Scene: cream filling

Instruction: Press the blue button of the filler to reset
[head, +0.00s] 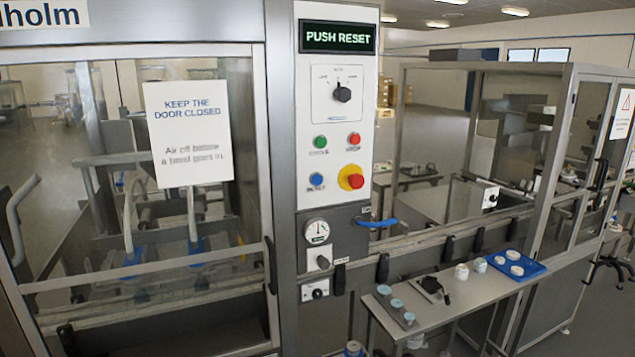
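The blue button (316,180) is at the lower left of the white control panel (338,110) on the filler, in the middle of the head view. A green button (320,142) sits above it and a red button (354,139) is at the upper right. A red knob on a yellow base (351,177) is to its right. The display (338,38) at the panel's top reads "PUSH RESET". Nothing covers the blue button. Neither of my grippers shows in the head view.
A glass door (120,215) with a "KEEP THE DOOR CLOSED" sign (188,132) is left of the panel. A blue handle (376,222) juts out right of the panel. A narrow side table (465,308) at the lower right holds a blue tray (540,268) and several small tubs.

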